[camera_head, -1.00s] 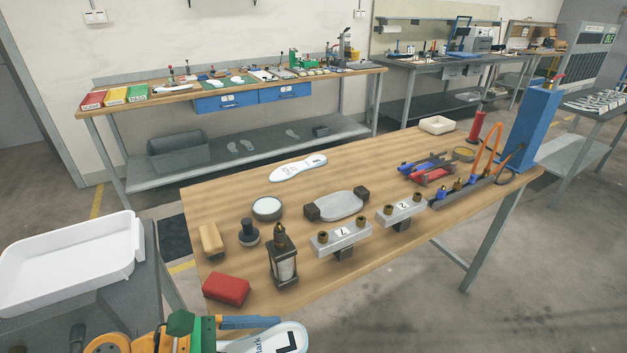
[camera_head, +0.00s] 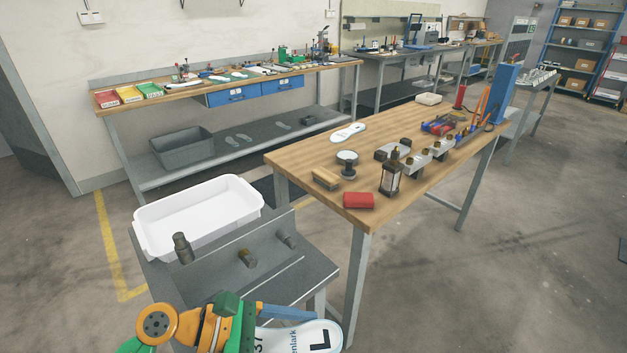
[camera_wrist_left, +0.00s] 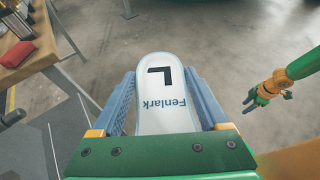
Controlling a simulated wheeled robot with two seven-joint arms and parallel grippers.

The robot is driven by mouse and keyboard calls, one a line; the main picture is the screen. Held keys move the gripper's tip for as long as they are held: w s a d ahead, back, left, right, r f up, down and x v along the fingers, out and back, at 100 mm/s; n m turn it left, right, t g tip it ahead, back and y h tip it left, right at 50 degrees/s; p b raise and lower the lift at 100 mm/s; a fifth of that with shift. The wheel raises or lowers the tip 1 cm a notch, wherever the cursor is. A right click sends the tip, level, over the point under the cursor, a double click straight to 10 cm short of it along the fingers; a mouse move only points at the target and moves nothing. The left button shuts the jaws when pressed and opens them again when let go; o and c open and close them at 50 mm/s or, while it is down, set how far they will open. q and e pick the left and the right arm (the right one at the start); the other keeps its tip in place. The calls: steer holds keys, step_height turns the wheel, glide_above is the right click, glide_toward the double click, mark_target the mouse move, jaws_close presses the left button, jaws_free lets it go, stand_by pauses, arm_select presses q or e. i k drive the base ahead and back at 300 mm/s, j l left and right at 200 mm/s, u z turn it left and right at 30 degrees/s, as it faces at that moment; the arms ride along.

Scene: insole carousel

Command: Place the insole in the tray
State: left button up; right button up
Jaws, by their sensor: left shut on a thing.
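The white insole (camera_head: 322,338), marked "L" and "Fenlark", is in my left gripper (camera_head: 288,325) at the bottom of the head view. In the left wrist view the insole (camera_wrist_left: 165,98) lies between the two blue fingers of the gripper (camera_wrist_left: 163,88), which are shut on it. The white tray (camera_head: 225,229) stands on a grey stand, beyond and to the left of the gripper, and looks empty. The insole is apart from the tray. My right gripper (camera_wrist_left: 268,92) shows small at the right of the left wrist view; its jaws are unclear.
A wooden table (camera_head: 310,160) to the right holds a red block (camera_head: 358,200), a lantern-like fixture (camera_head: 391,178) and another insole (camera_head: 348,132). Open floor lies at the right.

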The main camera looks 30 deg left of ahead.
mark_target(201, 215)
steer(key=k+j+z, duration=0.15)
steer(key=j, duration=0.25)
steer(key=k+j+z, duration=0.1)
steer(key=j, duration=0.25)
steer(key=k+j+z, duration=0.15)
steer(key=j, duration=0.2)
steer(key=k+j+z, duration=0.1)
steer(key=k+j, duration=0.15)
steer(key=j, duration=0.9)
steer(key=i+l, duration=0.4)
steer(key=l, duration=0.2)
